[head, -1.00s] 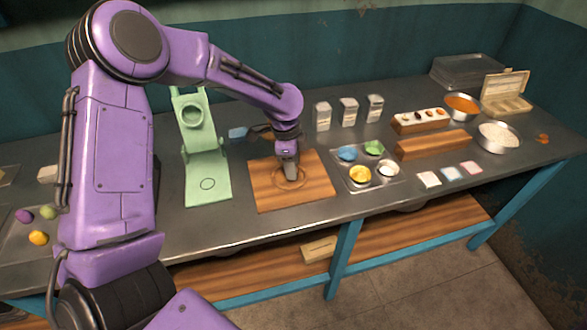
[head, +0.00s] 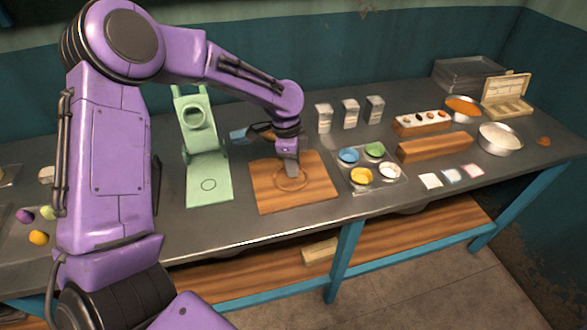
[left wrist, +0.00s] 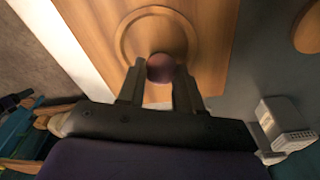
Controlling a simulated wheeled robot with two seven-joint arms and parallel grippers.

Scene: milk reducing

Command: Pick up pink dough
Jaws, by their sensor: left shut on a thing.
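A round, dark pink ball of dough (left wrist: 161,68) shows in the left wrist view, between the two fingers of my left gripper (left wrist: 159,90). The fingers are shut on it, over the ring groove of the wooden board (left wrist: 205,65). In the head view my left gripper (head: 291,172) points down over the middle of the board (head: 262,200), and the dough is hidden there by the fingers. I cannot tell whether the dough touches the board. My right gripper is not in view.
A green press stand (head: 207,180) is left of the board. A clear tray with colored bowls (head: 361,175) is close on its right. Purple, green and yellow balls (head: 38,237) lie at the far left. Shakers (head: 350,115) and wooden blocks (head: 433,147) stand farther right.

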